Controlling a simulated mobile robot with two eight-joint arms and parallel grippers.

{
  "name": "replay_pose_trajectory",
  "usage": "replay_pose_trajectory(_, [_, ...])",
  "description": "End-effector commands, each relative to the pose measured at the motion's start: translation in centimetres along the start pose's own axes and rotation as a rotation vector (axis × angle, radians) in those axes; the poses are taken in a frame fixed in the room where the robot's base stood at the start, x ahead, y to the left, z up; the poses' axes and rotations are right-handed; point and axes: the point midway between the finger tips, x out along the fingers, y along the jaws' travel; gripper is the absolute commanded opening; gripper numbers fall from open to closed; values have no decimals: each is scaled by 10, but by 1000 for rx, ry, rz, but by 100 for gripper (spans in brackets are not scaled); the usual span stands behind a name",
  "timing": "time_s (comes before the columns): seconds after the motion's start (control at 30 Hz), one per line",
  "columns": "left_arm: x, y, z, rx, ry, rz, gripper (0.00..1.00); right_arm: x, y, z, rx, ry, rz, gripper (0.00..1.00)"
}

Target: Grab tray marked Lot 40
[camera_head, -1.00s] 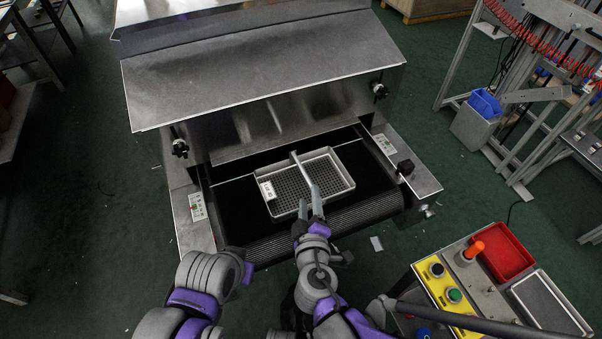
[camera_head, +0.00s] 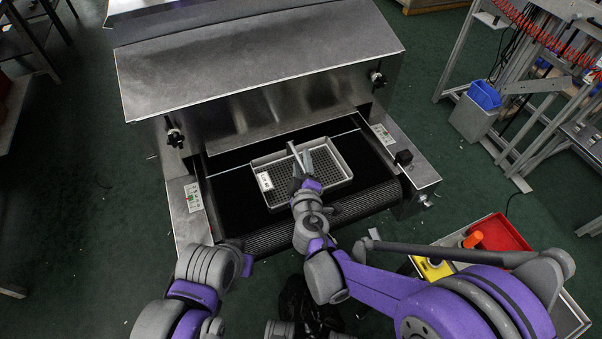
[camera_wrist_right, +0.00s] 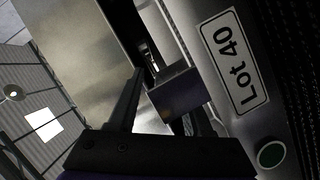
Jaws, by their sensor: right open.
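The tray (camera_head: 342,155) is a light grey, shallow, perforated tray on the black belt at the dryer mouth. A thin bar handle (camera_head: 292,149) rises across its middle. A white label (camera_head: 265,181) on its left side reads "Lot 40" in the right wrist view (camera_wrist_right: 235,62). My right gripper (camera_head: 303,163) is over the tray at the handle, partly hiding it. In the right wrist view its open fingers (camera_wrist_right: 165,100) are on either side of a dark block, seemingly the handle; contact cannot be told. Only links of my left arm show; its gripper does not.
The metal dryer hood (camera_head: 260,65) stands just behind the tray. A metal rack with a blue-lined bin (camera_head: 484,96) stands at the right.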

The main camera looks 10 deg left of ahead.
Motion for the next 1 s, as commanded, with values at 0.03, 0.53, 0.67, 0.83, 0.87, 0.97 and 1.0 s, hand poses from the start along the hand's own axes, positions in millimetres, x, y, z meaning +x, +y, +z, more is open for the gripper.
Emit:
replay_pose_trajectory(0.03, [0, 0, 0, 0, 0, 0, 0, 2, 0, 0, 0, -1, 0, 50])
replay_pose_trajectory(0.53, [0, 0, 0, 0, 0, 0, 0, 2, 0, 0, 0, 0, 0, 0])
replay_pose_trajectory(0.67, [0, 0, 0, 0, 0, 0, 0, 2, 0, 0, 0, 0, 0, 0])
replay_pose_trajectory(0.83, [0, 0, 0, 0, 0, 0, 0, 2, 0, 0, 0, 0, 0, 0])
replay_pose_trajectory(0.87, [0, 0, 0, 0, 0, 0, 0, 2, 0, 0, 0, 0, 0, 0])
replay_pose_trajectory(0.97, [0, 0, 0, 0, 0, 0, 0, 2, 0, 0, 0, 0, 0, 0])
replay_pose_trajectory(1.0, [0, 0, 0, 0, 0, 0, 0, 2, 0, 0, 0, 0, 0, 0])
